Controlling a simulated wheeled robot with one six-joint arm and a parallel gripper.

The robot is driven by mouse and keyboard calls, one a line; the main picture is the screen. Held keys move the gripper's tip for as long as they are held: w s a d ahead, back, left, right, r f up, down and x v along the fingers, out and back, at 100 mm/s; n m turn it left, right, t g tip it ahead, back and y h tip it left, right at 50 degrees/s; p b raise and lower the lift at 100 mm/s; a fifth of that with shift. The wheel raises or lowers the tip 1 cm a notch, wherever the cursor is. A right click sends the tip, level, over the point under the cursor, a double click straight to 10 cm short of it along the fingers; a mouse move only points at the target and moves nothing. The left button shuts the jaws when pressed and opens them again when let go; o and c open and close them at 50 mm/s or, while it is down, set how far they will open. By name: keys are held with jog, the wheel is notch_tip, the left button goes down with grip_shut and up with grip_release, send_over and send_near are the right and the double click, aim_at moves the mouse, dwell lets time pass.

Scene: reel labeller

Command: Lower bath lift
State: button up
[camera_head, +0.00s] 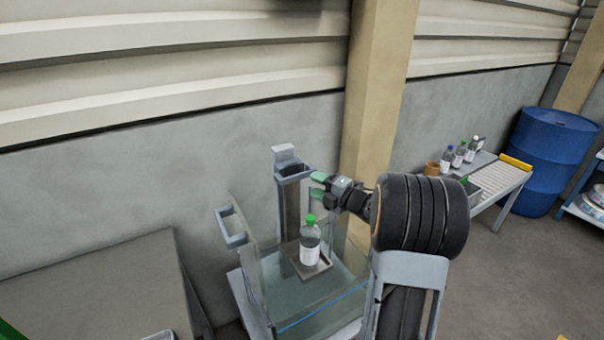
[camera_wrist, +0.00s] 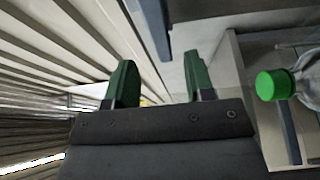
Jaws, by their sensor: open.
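The bath is a clear glass-walled tank (camera_head: 290,312) with a blue line along its front. The bath lift has a grey upright (camera_head: 293,172) at the back of the tank and a small brown platform (camera_head: 322,268). A clear bottle (camera_head: 310,248) with a green cap and white label stands upright on the platform; its cap and shoulder show at the right of the wrist view (camera_wrist: 274,84). My gripper (camera_head: 318,185) is open beside the top of the upright, above and behind the bottle. In the wrist view a dark bar lies beyond the two green fingers (camera_wrist: 160,82); contact cannot be told.
A grey U-shaped handle (camera_head: 232,240) sticks out at the tank's left. A grey bench (camera_head: 95,285) stands left. At right, a side table (camera_head: 498,182) holds several bottles, with a blue drum (camera_head: 553,150) behind. The wall is close behind the tank.

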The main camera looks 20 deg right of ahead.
aim_at(300, 177)
jog(key=p+x, duration=0.1)
jog(key=x, duration=0.6)
jog(key=shift+w+a+f+p, duration=0.1)
jog(key=shift+w+p, duration=0.05)
jog(key=shift+p, duration=0.15)
grip_shut()
